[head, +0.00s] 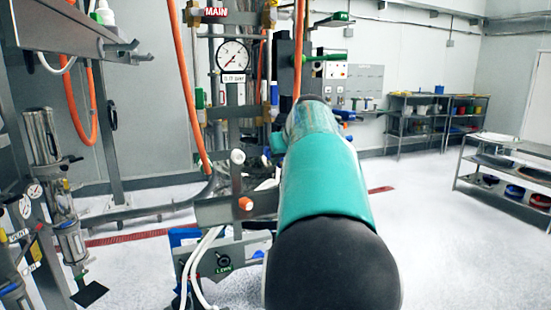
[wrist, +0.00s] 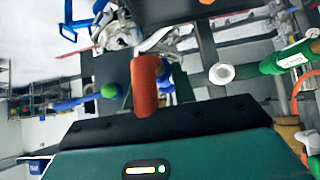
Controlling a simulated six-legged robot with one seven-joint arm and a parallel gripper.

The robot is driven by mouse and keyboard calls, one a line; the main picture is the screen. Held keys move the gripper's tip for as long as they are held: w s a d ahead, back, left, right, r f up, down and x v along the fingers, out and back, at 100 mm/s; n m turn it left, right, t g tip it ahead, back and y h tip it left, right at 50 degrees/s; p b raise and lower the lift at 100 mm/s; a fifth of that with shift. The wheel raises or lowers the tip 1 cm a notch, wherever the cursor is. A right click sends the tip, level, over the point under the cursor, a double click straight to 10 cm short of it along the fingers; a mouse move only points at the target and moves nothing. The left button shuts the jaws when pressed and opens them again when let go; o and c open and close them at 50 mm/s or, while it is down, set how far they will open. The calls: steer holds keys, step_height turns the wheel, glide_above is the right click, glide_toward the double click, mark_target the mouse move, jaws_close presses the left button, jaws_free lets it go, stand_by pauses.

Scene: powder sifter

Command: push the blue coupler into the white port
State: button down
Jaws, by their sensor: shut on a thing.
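My gripper (wrist: 160,115) shows in the wrist view as a teal body with a black front edge; its fingertips are not clear. It is shut, and a small patch of blue, which I take for the blue coupler (wrist: 166,78), shows just beyond that edge, mostly hidden by an orange cylinder (wrist: 147,86). The white port (wrist: 221,73) is a round white ring to the right of the coupler in the wrist view, apart from it. In the head view the white port (head: 237,156) sits above an orange port (head: 245,203), left of my teal arm, which hides the gripper.
A pressure gauge (head: 233,56) and an orange hose (head: 189,90) are on the rack behind. White hoses (head: 194,262) hang below the ports. A blue lever with a green knob (wrist: 109,90) lies to the left in the wrist view. Floor is open toward the shelves (head: 430,112).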

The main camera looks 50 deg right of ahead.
steer(key=shift+s+a, duration=0.2)
steer(key=shift+s, duration=0.15)
steer(key=w+a+y, duration=0.1)
steer(key=a, duration=1)
steer(key=w+d, duration=0.4)
steer(key=w, duration=0.2)
steer(key=shift+w+r, duration=0.2)
steer(key=shift+w, duration=0.2)
steer(key=shift+d, duration=0.15)
stand_by(0.6)
steer(key=c, duration=1.1)
jaws_free()
steer(key=shift+w, duration=0.1)
steer(key=shift+o, duration=0.2)
